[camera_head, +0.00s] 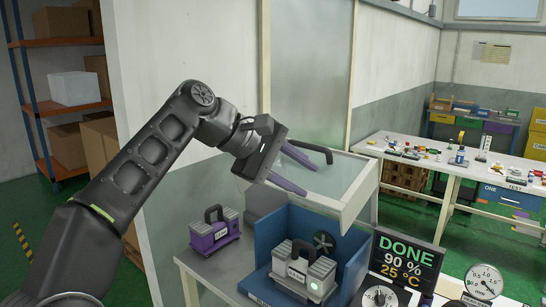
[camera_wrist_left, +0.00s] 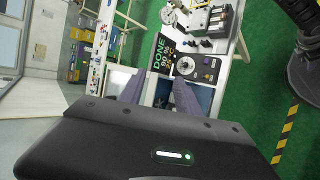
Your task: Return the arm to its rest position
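My left gripper (camera_head: 310,180) is raised above the bench with its two purple fingers apart and nothing seen between them. It overlaps the raised clear lid (camera_head: 345,185) and its black handle in the picture; I cannot tell whether they touch. In the left wrist view the purple fingers (camera_wrist_left: 158,95) are also apart. My left arm is bent and comes in from the left. My right gripper is in neither view.
A blue bay (camera_head: 264,240) holds a grey handled unit (camera_head: 310,268) with a green light. A purple handled unit (camera_head: 214,232) stands left of it. A display (camera_head: 405,262) reads DONE, 90 %, 25 °C. A white table (camera_head: 420,165) with small parts stands behind.

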